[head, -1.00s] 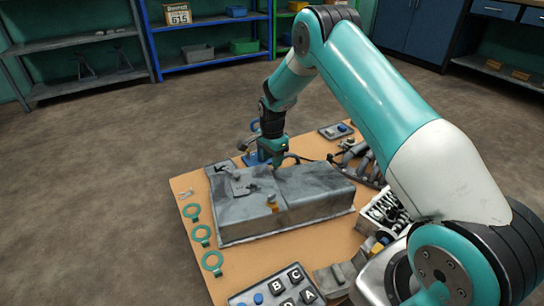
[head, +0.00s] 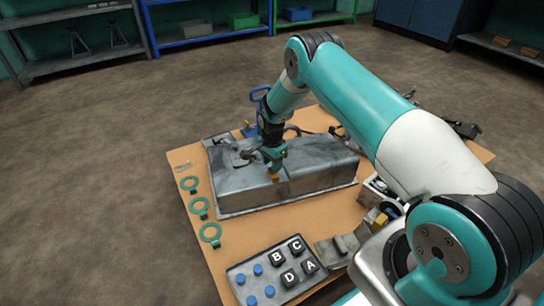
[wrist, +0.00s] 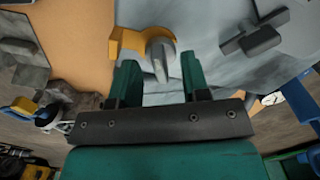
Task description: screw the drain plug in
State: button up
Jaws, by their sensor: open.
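The grey metal tank (head: 315,165) lies on the brown work board. A yellow-orange bracket (head: 274,179) sits at its near edge. In the wrist view the bracket (wrist: 130,42) has a grey metal plug-like part (wrist: 161,58) with a flat wing beside it, probably the drain plug. My gripper (head: 273,165) points down just above the bracket. In the wrist view its two teal fingers (wrist: 159,66) are apart, with the grey part between and just ahead of the tips. I see no contact. The plug's thread and any hole are hidden.
Several teal rings (head: 200,208) lie along the board's left edge. A tray with lettered blocks and blue pegs (head: 240,277) stands at the front. Part of the board's right side is hidden by my arm.

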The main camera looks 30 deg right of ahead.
jog(key=shift+f, duration=0.55)
grip_shut()
jog(key=m, duration=0.5)
jog(key=shift+c, duration=1.2)
grip_release()
jog(key=shift+f, duration=0.1)
jog(key=shift+r+p, duration=1.85)
jog(key=shift+r, duration=0.55)
jog(key=shift+f, duration=0.1)
